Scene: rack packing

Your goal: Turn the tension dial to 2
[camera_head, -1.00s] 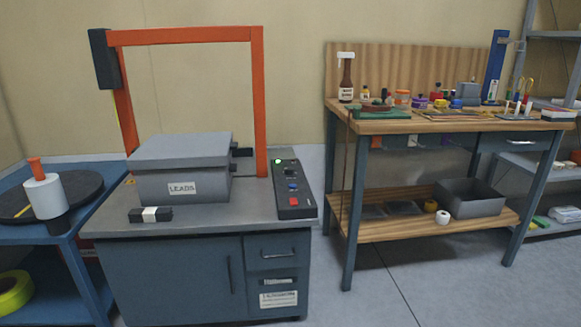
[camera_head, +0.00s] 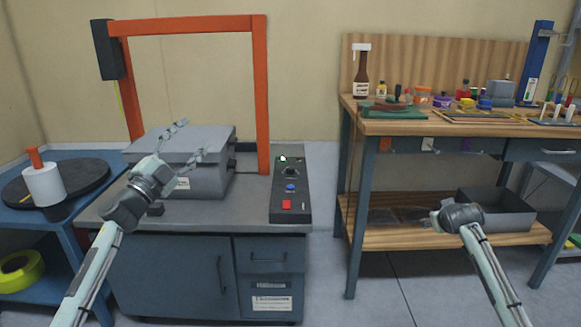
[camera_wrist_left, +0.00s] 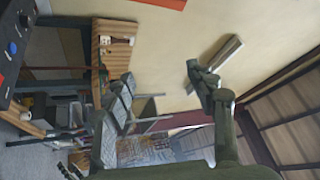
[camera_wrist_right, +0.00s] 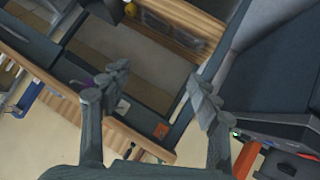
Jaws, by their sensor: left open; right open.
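The tension dial appears to be the small black knob (camera_head: 290,172) on the black control panel (camera_head: 304,200) at the right of the grey-topped machine cabinet. A lit green-white display sits above it, with a blue button and a red button below. The knob's setting is too small to read. My left gripper (camera_head: 194,137) is open and empty over the grey box, left of the panel; its spread fingers show in the left wrist view (camera_wrist_left: 161,75). My right gripper is open and empty in the right wrist view (camera_wrist_right: 158,76); in the head view it is in front of the workbench, right of the panel.
An orange frame (camera_head: 260,95) rises behind the grey box (camera_head: 205,183). A wooden workbench (camera_head: 395,126) with bottles and small jars stands at right. A blue table (camera_head: 88,208) with a black turntable is at left. Space above the panel is clear.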

